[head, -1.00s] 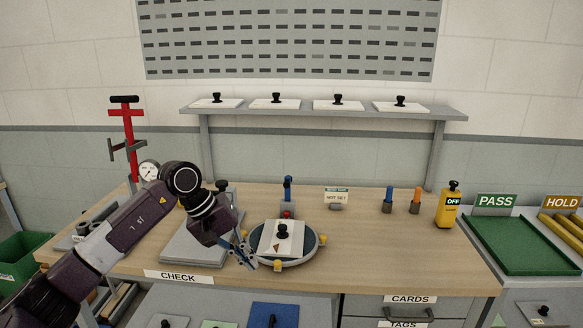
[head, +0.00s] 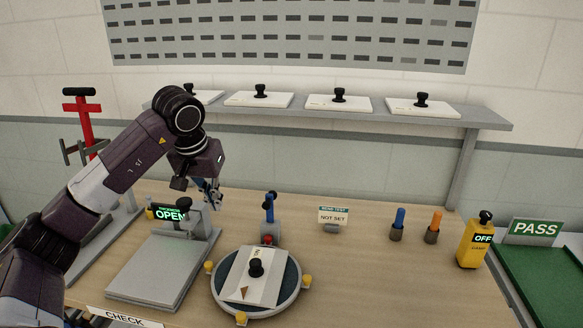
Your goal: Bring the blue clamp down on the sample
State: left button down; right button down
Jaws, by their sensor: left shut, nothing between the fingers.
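The blue clamp (head: 269,208) stands behind the round fixture (head: 292,300), with its blue lever upright and a red tip (head: 267,239) at its foot by the fixture's back rim. The sample, a white plate (head: 240,289) with a black knob, lies on the round fixture at a slant. My left gripper (head: 217,202) is shut and empty, in the air to the left of the blue clamp and apart from it. It partly overlaps the area above the grey press. My right gripper is not in view.
A grey press with an OPEN display (head: 170,214) stands left of the fixture. A NOT SET sign (head: 333,216), blue (head: 399,218) and orange (head: 436,220) pegs and a yellow OFF device (head: 474,243) stand to the right. The table's front right is clear.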

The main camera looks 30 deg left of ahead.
aim_at(268, 205)
jog(key=i, duration=0.9)
